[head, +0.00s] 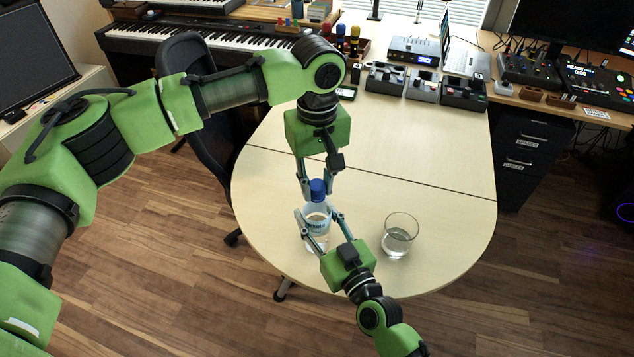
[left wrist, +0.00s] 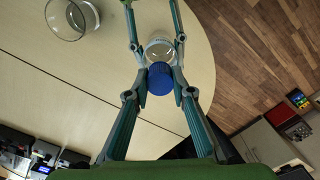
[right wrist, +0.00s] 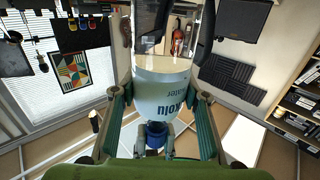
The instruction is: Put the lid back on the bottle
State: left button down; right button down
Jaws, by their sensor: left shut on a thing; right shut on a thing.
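The clear bottle (head: 316,232) with a white label stands upright on the round end of the pale table. My right gripper (head: 318,216) is shut on its body from the front; its label also shows close up between the fingers in the right wrist view (right wrist: 160,97). The blue lid (head: 317,187) is held by my left gripper (head: 316,181), which points down over the bottle. In the left wrist view the lid (left wrist: 160,80) sits between the fingertips, in line with the bottle (left wrist: 159,50). The lid is at the bottle's mouth; I cannot tell whether it is seated.
A drinking glass (head: 399,236) stands on the table (head: 440,215) just right of the bottle, near my right gripper. Pedal-like devices (head: 423,86) and a laptop (head: 467,60) are at the back. A dark chair (head: 190,62) is at the left. The table's middle is clear.

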pick_arm(q)
jog(key=m, duration=0.6)
jog(key=shift+m, duration=0.4)
jog(key=m, duration=0.6)
jog(key=shift+m, duration=0.3)
jog(key=m, duration=0.6)
jog(key=shift+f+m, duration=0.1)
jog(key=shift+m, duration=0.3)
jog(key=m, duration=0.6)
jog(key=c, duration=1.8)
grip_release()
jog(key=shift+o, duration=0.2)
jog(key=shift+r, duration=2.3)
